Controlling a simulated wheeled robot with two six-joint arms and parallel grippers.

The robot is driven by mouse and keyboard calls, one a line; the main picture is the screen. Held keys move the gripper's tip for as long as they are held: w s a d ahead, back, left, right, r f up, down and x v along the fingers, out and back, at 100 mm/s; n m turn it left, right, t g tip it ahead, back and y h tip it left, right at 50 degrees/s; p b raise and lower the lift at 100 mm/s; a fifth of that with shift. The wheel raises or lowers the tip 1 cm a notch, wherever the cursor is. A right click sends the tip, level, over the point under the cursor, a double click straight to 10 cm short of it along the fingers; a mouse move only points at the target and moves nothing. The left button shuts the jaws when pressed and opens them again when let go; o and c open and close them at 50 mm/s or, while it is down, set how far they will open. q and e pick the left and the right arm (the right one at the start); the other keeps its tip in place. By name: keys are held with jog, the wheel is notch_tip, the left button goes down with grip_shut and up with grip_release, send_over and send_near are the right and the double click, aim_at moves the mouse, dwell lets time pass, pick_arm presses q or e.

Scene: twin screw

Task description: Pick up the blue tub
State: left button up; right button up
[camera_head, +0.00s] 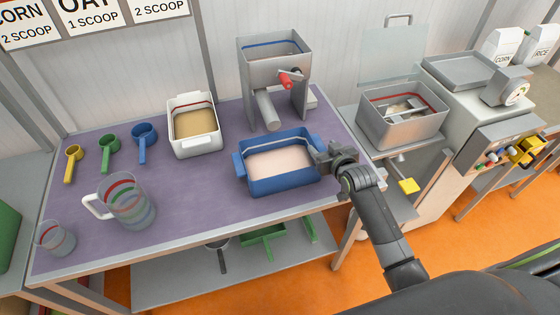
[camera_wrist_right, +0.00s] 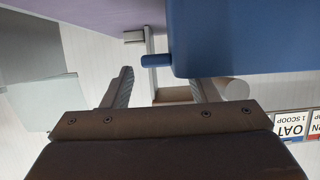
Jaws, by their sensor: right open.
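The blue tub (camera_head: 282,178) stands upright on the purple mat, holding a pale pinkish fill. My right gripper (camera_head: 322,153) is at the tub's right end, close to its right handle. In the right wrist view the tub (camera_wrist_right: 245,38) fills the upper right. Its handle tab (camera_wrist_right: 156,61) shows near the gap between the spread, empty fingers of my right gripper (camera_wrist_right: 163,78). Whether a finger touches the tub I cannot tell. My left gripper is not in view.
A grey hopper machine (camera_head: 268,65) with a red-knobbed crank stands behind the tub. A white tub (camera_head: 181,146) of tan fill is left of it, with colored scoops and a clear jug (camera_head: 128,207) farther left. A metal bin (camera_head: 402,128) sits to the right.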

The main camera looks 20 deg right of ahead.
jog(key=shift+x, duration=0.85)
jog(key=shift+c, duration=0.4)
jog(key=c, duration=0.9)
jog(key=shift+c, duration=0.9)
jog(key=shift+r+p, duration=0.3)
